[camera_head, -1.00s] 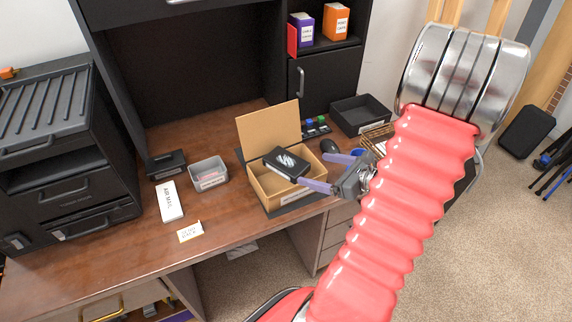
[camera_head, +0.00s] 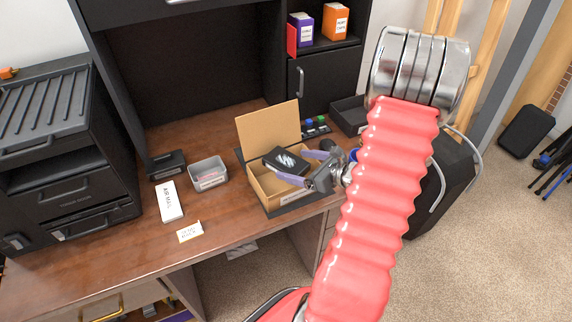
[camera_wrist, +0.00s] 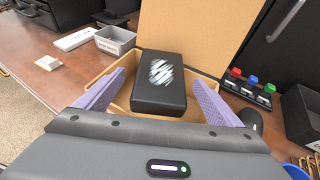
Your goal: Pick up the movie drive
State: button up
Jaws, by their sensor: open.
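A black box-shaped drive with a white scribble-like mark, which I take to be the movie drive (camera_head: 285,161), sits in the open cardboard box (camera_head: 271,193) on the desk. It also shows in the wrist view (camera_wrist: 159,84), tilted, with its top above the box rim. My gripper (camera_head: 299,168) is open at the box, its purple fingers pointing left. In the wrist view my gripper (camera_wrist: 158,95) has one finger on each side of the drive, with gaps showing on both sides. Whether the fingers reach its depth I cannot tell.
The box's raised cardboard lid (camera_head: 268,127) stands behind the drive. A grey bin (camera_head: 208,174), a white box (camera_head: 170,201) and a note card (camera_head: 190,232) lie to the left. Colored switches (camera_wrist: 248,86) and a black tray (camera_head: 348,115) are to the right.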

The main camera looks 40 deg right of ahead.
aim_at(289, 162)
jog(key=shift+w, duration=0.1)
jog(key=shift+x, duration=2.55)
jog(key=shift+d+f, duration=0.15)
jog(key=c, duration=2.1)
jog(key=shift+o, duration=0.2)
jog(key=shift+r, duration=0.25)
jog(key=shift+r, duration=4.8)
